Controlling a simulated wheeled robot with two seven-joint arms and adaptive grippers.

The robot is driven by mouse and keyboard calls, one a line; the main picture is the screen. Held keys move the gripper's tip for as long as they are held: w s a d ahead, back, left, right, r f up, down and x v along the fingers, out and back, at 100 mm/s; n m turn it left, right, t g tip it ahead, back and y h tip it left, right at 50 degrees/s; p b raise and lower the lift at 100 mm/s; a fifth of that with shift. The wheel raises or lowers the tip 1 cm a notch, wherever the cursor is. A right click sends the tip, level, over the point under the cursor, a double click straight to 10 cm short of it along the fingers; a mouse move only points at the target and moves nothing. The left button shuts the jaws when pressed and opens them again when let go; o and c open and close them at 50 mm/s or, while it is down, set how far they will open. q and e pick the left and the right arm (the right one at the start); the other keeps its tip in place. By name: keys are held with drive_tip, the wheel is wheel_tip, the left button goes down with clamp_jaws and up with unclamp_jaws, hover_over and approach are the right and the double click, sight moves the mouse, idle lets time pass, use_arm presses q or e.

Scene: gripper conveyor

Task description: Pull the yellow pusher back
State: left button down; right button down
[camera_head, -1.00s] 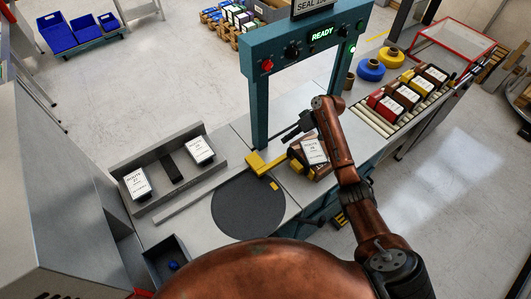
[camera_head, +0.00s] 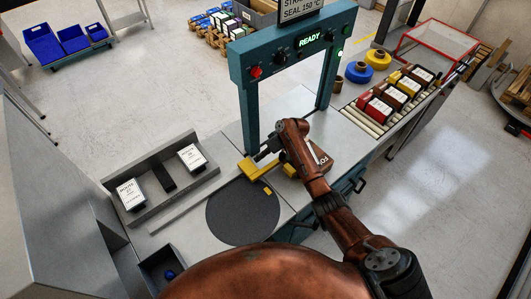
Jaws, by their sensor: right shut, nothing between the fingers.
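The yellow pusher (camera_head: 250,169) lies on the steel table at the foot of the teal machine's left post, above the dark round disc (camera_head: 243,211). A second yellow part (camera_head: 290,171) shows to its right, beside my arm. My right gripper (camera_head: 261,155) is dark, shut and empty, with its fingertips close to the top of the pusher; I cannot tell whether they touch. A brown package (camera_head: 318,158) sits under the machine, partly hidden behind my right arm. My left gripper is not in view.
The teal sealing machine (camera_head: 247,104) reads READY. A long grey rail (camera_head: 181,211) runs left of the disc. A grey rack (camera_head: 167,183) holds two white-labelled packs. Rollers (camera_head: 360,121) on the right carry several packages. A dark bin (camera_head: 160,268) stands at the front left.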

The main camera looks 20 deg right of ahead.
drive_tip(key=shift+s+a, duration=0.1)
drive_tip(key=shift+a, duration=0.2)
